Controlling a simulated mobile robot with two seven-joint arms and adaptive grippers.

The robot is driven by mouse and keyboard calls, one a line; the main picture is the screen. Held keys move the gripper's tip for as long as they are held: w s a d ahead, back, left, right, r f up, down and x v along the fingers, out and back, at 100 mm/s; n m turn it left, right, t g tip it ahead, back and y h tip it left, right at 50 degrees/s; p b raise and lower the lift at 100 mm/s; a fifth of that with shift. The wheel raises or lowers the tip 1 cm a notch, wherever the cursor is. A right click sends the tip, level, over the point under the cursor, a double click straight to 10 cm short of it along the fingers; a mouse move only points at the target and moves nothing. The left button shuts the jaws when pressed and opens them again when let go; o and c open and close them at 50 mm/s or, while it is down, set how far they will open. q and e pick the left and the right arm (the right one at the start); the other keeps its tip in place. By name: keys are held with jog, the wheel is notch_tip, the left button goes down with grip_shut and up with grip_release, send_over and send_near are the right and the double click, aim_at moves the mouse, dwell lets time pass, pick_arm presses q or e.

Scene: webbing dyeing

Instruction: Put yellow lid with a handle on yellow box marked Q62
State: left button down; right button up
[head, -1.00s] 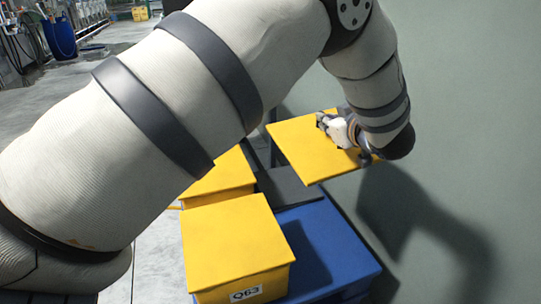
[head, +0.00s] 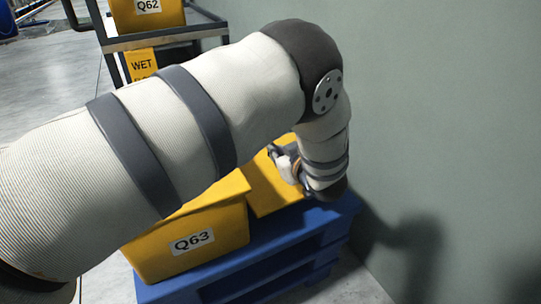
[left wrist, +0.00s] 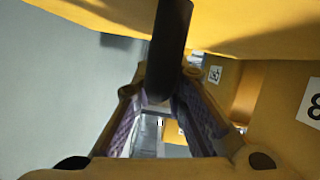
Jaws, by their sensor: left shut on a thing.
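The yellow box marked Q62 (head: 150,17) stands on a dark-framed rack at the top of the head view, cut off by the picture's edge; its top is out of view. My left gripper (head: 287,166) holds the yellow lid (head: 270,190) beside the Q63 box, partly hidden by my wrist. In the left wrist view, the gripper (left wrist: 158,90) is shut on the lid's dark handle (left wrist: 168,45), and the lid's yellow underside or face (left wrist: 250,25) fills the top. My right gripper is not in view.
A grey wall (head: 430,120) closes the right side. Open floor lies at left.

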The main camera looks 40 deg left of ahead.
pick_arm(q)
notch_tip(320, 180, down, 3)
jog(key=shift+f+b, duration=0.2)
jog(key=shift+b, duration=0.25)
jog(key=c, duration=1.6)
grip_release()
jog(key=shift+d+r, duration=0.1)
